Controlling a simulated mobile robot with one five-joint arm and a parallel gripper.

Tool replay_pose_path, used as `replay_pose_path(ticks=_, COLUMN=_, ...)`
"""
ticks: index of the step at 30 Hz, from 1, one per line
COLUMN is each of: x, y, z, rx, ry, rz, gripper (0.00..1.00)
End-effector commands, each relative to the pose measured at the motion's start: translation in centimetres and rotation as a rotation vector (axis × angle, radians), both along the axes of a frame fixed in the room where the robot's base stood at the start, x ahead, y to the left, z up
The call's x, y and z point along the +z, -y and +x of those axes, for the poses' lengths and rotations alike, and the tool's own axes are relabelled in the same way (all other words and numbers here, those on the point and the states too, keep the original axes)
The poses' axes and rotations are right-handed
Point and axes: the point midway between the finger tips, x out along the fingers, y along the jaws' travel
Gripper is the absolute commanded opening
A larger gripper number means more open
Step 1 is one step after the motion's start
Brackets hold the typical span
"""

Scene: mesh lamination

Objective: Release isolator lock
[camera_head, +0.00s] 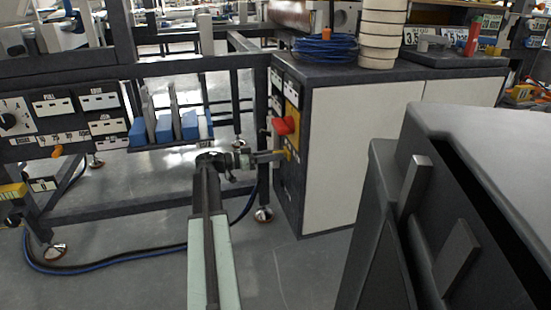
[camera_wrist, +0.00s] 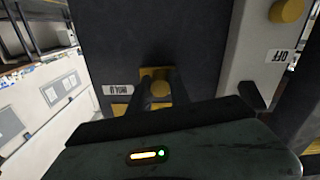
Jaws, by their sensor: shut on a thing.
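The isolator, a red rotary handle (camera_head: 284,125) on a yellow plate (camera_head: 293,112), is on the dark narrow side of the cabinet. Just below it, my gripper (camera_head: 284,153) reaches the panel from the left. In the wrist view my gripper (camera_wrist: 160,90) has its dark fingers closed on a small yellow piece (camera_wrist: 158,72), which appears to be the isolator lock. The fingers partly cover this piece. A label beside it reads upside down and I cannot make it out.
The cabinet (camera_head: 365,155) has white doors and carries a blue cable coil (camera_head: 325,48) on top. A rack with blue bins (camera_head: 175,128) stands left of my arm. A dark hose (camera_head: 120,268) lies on the floor. In the wrist view a yellow knob (camera_wrist: 287,10) sits near an OFF label (camera_wrist: 283,56).

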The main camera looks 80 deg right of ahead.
Motion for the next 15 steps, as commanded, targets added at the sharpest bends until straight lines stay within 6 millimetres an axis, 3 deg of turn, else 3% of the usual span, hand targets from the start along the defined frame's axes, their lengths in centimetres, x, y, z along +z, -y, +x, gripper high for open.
replay_pose_path(ticks=6, x=0.07, y=0.49, z=0.34, rx=0.019, ry=-0.003, rz=0.0, gripper=0.0)
replay_pose_path(ticks=7, x=0.07, y=0.51, z=0.35, rx=0.019, ry=-0.003, rz=0.0, gripper=0.29)
replay_pose_path(ticks=9, x=0.09, y=0.5, z=0.34, rx=0.019, ry=-0.003, rz=0.0, gripper=0.45)
replay_pose_path(ticks=15, x=0.07, y=0.4, z=0.24, rx=0.015, ry=-0.002, rz=0.0, gripper=0.45)
